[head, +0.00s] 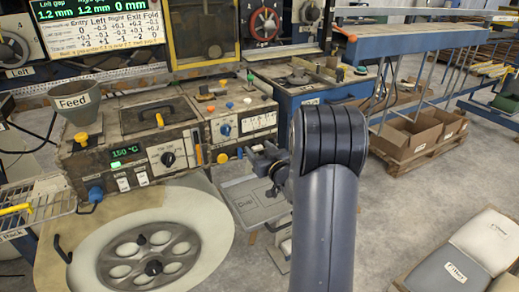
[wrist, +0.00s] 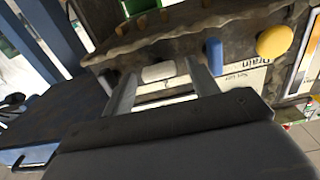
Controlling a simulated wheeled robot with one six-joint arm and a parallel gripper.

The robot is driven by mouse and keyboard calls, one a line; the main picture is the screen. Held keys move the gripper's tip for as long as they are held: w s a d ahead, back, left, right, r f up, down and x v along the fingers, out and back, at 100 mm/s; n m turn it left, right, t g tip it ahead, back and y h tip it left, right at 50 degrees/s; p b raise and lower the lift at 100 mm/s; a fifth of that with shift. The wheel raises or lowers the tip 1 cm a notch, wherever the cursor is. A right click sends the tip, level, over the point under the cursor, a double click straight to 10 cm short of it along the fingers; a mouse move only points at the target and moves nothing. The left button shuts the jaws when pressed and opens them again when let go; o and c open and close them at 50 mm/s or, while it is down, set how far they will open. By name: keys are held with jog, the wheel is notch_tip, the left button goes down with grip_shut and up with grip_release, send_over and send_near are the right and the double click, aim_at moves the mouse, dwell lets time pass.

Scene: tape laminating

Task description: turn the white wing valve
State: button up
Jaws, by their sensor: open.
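The white wing valve (wrist: 158,72) shows in the wrist view on the worn lower edge of the machine, beside a "Drain" label. My gripper (wrist: 162,78) is open, with one finger on each side of the white valve in the picture. I cannot tell whether either finger touches it. In the head view my gripper (head: 262,166) is at the right end of the control box, partly hidden by my arm. I cannot make out the white valve in the head view.
A blue lever (wrist: 214,56) and a yellow knob (wrist: 275,42) sit close to the right of the white valve in the wrist view. A grey tray (head: 255,203) lies below my gripper in the head view. A large roll (head: 205,222) stands at front left.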

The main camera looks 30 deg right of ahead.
jog(key=c, duration=1)
jog(key=shift+f+b, duration=0.15)
jog(key=shift+b, duration=0.3)
jog(key=n+b, duration=0.2)
jog(key=b, duration=0.2)
jog(key=shift+f+n, duration=0.2)
jog(key=shift+n, duration=0.2)
jog(key=n+b, duration=0.5)
jog(key=b, duration=0.1)
jog(key=shift+a, duration=0.15)
jog(key=n+b, duration=0.8)
jog(key=n, duration=0.2)
jog(key=shift+a+b, duration=0.1)
jog(key=shift+b, duration=0.2)
